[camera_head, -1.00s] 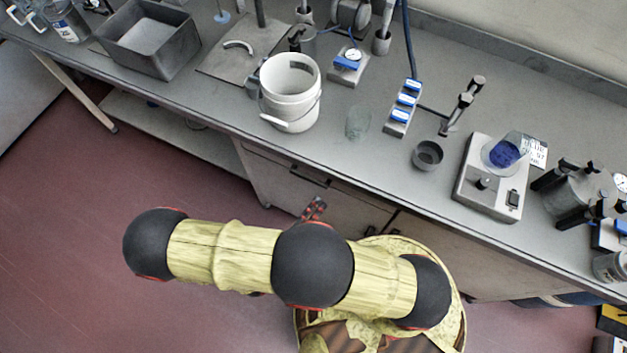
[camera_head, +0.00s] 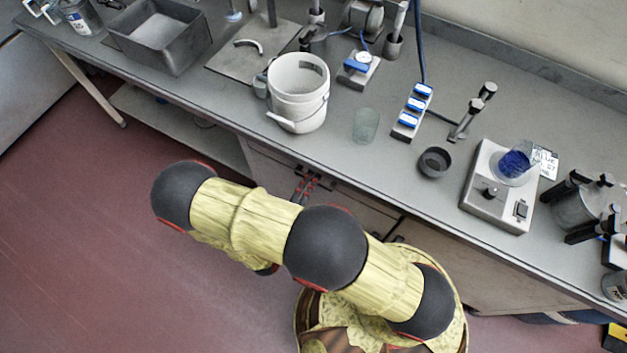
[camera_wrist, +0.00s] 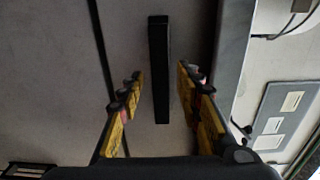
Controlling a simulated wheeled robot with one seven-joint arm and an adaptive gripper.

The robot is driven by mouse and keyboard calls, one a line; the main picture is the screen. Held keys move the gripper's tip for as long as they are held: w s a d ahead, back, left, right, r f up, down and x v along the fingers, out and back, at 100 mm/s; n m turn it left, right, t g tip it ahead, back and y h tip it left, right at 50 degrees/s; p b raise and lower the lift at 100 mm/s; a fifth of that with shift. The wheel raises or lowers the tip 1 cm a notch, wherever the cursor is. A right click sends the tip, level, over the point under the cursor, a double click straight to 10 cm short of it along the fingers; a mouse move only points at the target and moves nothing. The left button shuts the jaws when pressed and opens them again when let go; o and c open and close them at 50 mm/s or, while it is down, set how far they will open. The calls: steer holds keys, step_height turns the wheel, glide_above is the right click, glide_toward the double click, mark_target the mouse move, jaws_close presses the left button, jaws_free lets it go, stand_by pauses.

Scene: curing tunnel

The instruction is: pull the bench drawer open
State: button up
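The bench drawer has a flat grey front (camera_wrist: 128,40) below the worktop edge, and it looks flush with the bench. Its handle is a dark straight bar (camera_wrist: 158,42), upright in the wrist view. My gripper (camera_wrist: 161,75) is open, with one yellow finger on each side of the handle and visible gaps to both. Whether the fingertips reach past the bar in depth I cannot tell. In the head view my gripper (camera_head: 305,188) is at the drawer front, under the bench edge, and the arm and gripper hide most of the handle.
The grey worktop (camera_head: 225,112) overhangs just above my gripper. A white bucket (camera_head: 298,95), a glass beaker (camera_head: 366,125) and a small dark cup (camera_head: 434,162) stand on it near the front. The red floor (camera_head: 80,230) to the left is clear.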

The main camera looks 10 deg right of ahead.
steer(key=shift+w+d, duration=0.45)
steer(key=shift+c, duration=1.4)
jaws_close()
